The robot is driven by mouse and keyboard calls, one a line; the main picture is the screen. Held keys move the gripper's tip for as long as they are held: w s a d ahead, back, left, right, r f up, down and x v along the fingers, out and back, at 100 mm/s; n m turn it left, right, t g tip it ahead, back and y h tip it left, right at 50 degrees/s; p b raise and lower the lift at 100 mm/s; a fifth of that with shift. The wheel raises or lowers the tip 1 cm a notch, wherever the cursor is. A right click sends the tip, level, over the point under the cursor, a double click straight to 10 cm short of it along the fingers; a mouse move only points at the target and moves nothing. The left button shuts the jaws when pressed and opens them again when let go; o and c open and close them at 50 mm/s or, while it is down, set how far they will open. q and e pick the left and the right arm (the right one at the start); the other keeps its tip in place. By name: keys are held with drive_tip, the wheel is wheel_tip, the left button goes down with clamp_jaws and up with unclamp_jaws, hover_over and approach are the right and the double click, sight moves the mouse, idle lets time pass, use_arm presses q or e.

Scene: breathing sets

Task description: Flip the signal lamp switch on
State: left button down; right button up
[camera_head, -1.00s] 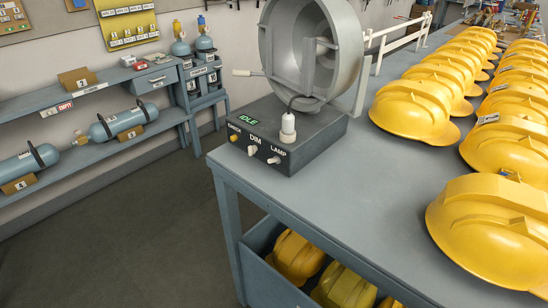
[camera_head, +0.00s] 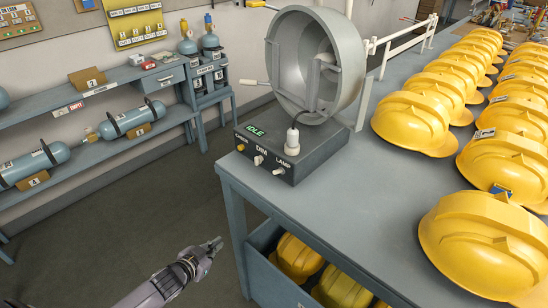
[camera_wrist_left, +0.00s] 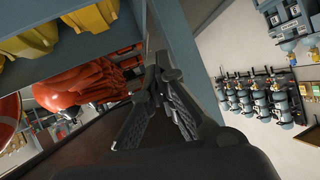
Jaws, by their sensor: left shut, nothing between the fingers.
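The signal lamp, a grey round housing (camera_head: 291,60) on a dark control box (camera_head: 318,150), stands on the table's near left corner. The box front has a green IDLE display (camera_head: 256,131), a yellow knob (camera_head: 240,147), a DIM switch (camera_head: 258,160) and a white LAMP switch (camera_head: 279,171). A white plug-like piece (camera_head: 292,142) sits on the box top. My left gripper (camera_head: 216,244) is shut and empty, below and left of the box, apart from it. It also shows in the left wrist view (camera_wrist_left: 160,75). My right gripper is not in view.
Yellow helmets (camera_head: 412,120) fill the right side of the grey table (camera_head: 345,205). More helmets (camera_head: 297,257) lie in the shelf below. A wall shelf (camera_head: 100,155) with blue cylinders stands at left. The floor between is clear.

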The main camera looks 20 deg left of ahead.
use_arm(q)
drive_tip(key=d+r+m+t+h+p, duration=0.1)
drive_tip(key=d+r, duration=0.3)
drive_tip(key=r, duration=0.7)
drive_tip(key=w+d+r+m+t+h+p, duration=0.1)
drive_tip(key=d+r+m+h, duration=0.1)
drive_tip(key=r, duration=0.9)
drive_tip(key=w+d+r+m+t+h+p, duration=0.1)
drive_tip(key=d+r+h, duration=0.3)
drive_tip(key=r, duration=0.7)
drive_tip(key=shift+d+r+p, duration=0.15)
drive_tip(key=shift+d+p, duration=0.2)
drive_tip(key=shift+d, duration=0.8)
drive_tip(key=shift+w, duration=0.1)
drive_tip(key=p, duration=0.3)
hover_over(278, 172)
drive_tip(key=d, duration=0.1)
drive_tip(key=f, duration=0.1)
drive_tip(key=s+a+f, duration=0.1)
drive_tip(key=s+f+p, duration=0.1)
drive_tip(key=shift+a+f, duration=0.15)
drive_tip(key=shift+f, duration=0.45)
